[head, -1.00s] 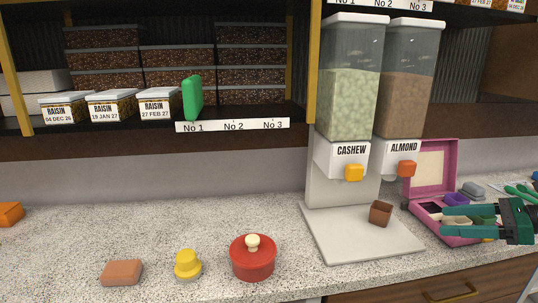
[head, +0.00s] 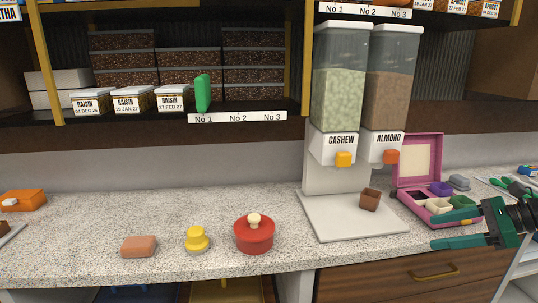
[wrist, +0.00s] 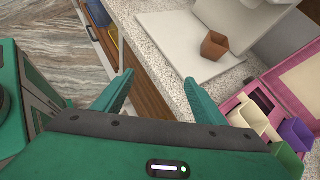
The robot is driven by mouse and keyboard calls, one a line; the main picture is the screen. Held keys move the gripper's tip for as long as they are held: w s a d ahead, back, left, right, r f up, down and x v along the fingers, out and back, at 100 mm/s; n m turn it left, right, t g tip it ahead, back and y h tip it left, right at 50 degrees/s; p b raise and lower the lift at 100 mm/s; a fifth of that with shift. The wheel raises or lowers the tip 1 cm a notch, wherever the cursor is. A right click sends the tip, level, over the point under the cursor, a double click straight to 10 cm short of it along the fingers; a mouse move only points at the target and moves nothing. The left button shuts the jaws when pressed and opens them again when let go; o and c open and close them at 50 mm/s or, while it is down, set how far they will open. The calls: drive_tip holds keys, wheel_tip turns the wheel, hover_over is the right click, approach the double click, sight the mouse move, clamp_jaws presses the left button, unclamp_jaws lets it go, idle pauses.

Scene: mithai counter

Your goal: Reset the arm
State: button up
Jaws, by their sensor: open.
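My gripper (head: 452,229) is at the right of the head view, in front of the counter edge and the pink box. Its two green fingers point left, spread apart with nothing between them. In the wrist view my gripper (wrist: 155,95) also shows spread, empty fingers, with the counter edge and floor beyond them.
A pink box (head: 398,177) with small coloured cups stands open behind my gripper. A brown cup (head: 370,200) sits on the dispenser's white base (head: 330,222). A red lidded pot (head: 254,236), yellow object (head: 197,240) and orange-brown block (head: 139,246) are left along the counter (head: 90,225).

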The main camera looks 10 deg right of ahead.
drive_tip(key=s+a+f+n+g+h, duration=0.4)
drive_tip(key=s+a+n+g, duration=0.1)
drive_tip(key=a+n, duration=0.25)
drive_tip(key=s+a+r+n+g+h, duration=0.2)
drive_tip(key=s+n+h, duration=0.2)
drive_tip(key=s+n, duration=0.6)
drive_tip(key=s, duration=0.6)
drive_tip(key=shift+n+g, duration=0.25)
drive_tip(key=shift+g, duration=0.05)
drive_tip(key=shift+w+f+h, duration=0.3)
drive_tip(key=shift+w, duration=0.3)
